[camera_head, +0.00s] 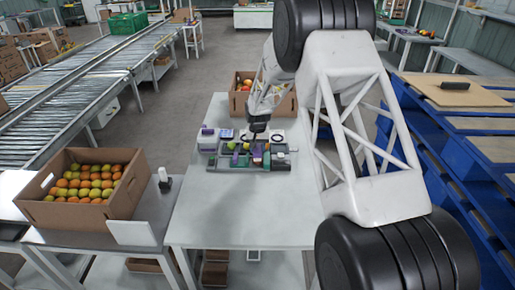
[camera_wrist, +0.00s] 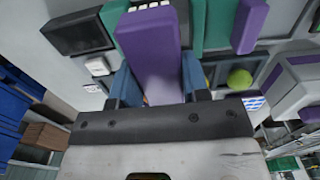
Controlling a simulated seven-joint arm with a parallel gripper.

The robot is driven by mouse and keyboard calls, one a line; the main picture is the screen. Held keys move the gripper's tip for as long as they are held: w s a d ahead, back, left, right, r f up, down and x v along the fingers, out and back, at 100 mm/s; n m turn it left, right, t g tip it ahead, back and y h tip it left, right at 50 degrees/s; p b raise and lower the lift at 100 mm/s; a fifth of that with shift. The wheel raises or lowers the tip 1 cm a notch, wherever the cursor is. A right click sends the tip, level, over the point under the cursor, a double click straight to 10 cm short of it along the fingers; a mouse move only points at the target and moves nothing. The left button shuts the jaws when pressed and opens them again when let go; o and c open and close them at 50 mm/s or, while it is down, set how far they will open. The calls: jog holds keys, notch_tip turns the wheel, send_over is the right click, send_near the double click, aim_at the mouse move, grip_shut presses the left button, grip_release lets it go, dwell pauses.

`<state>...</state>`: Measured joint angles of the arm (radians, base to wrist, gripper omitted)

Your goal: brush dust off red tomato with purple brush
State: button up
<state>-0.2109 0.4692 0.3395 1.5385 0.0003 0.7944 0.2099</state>
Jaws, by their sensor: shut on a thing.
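My gripper (camera_wrist: 158,80) is shut on the purple brush (camera_wrist: 150,45), whose broad purple body stands out between the two bluish fingers in the wrist view. Its bristles cannot be made out clearly; a white row shows at its far end. In the head view my gripper (camera_head: 259,128) is over the far part of the work table, just above a grey tray (camera_head: 240,169) of small colourful items. I cannot pick out the red tomato with certainty among these small items. A round yellow-green fruit (camera_wrist: 240,78) shows right of the brush in the wrist view.
The near part of the white table (camera_head: 240,215) is bare. A purple-and-white container (camera_head: 207,140) stands at the tray's left end. A cardboard box of fruit (camera_head: 40,210) stands on the left side table, and another box (camera_head: 283,103) is behind my gripper.

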jog(key=shift+s, duration=0.45)
jog(key=shift+s, duration=0.3)
jog(key=shift+f, duration=0.65)
dwell(3.7)
jog(key=shift+w, duration=0.35)
jog(key=shift+c, duration=0.7)
jog(key=shift+w+f, duration=0.1)
jog(key=shift+w, duration=1)
jog(key=shift+c, duration=0.4)
jog(key=shift+s, duration=0.15)
